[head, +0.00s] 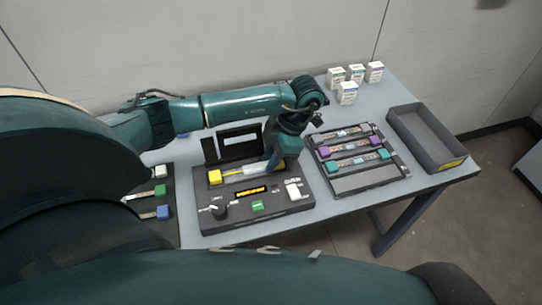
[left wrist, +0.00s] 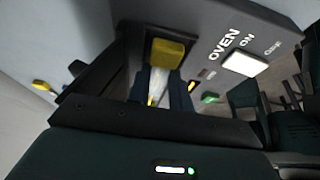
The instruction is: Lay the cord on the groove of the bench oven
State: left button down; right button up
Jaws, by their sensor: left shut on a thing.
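The bench oven (head: 232,226) is a dark box on the table with its lid (head: 238,143) standing open at the back. The cord (head: 240,173) has a yellow block (head: 214,176) at its left end and a pale sleeve along its middle. It stretches along the top of the oven, over the groove. My left gripper (head: 275,164) is shut on the cord near its right end, low over the oven. In the left wrist view the yellow block (left wrist: 168,53) is beyond the fingers, with the pale sleeve leading to it. I cannot tell whether the cord touches the groove floor.
A rack (head: 365,183) with purple and teal-ended cords stands right of the oven. An empty grey tray (head: 425,135) lies at the table's right end. Several small white boxes (head: 348,93) stand at the back. A dark unit (head: 160,230) with coloured blocks is left of the oven.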

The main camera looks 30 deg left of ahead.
jog(key=shift+f, duration=0.15)
pick_arm(q)
jog(key=shift+f, duration=0.2)
jog(key=c, duration=1.3)
grip_release()
jog(key=shift+r, duration=0.35)
jog(key=shift+o, duration=0.2)
jog(key=shift+w+d+r, duration=0.1)
jog(key=shift+w+r, duration=0.1)
jog(key=shift+r, duration=0.1)
jog(key=v, duration=1.1)
jog(key=shift+p, duration=0.3)
pick_arm(e)
jog(key=shift+d, duration=0.15)
pick_arm(q)
jog(key=shift+s, duration=0.15)
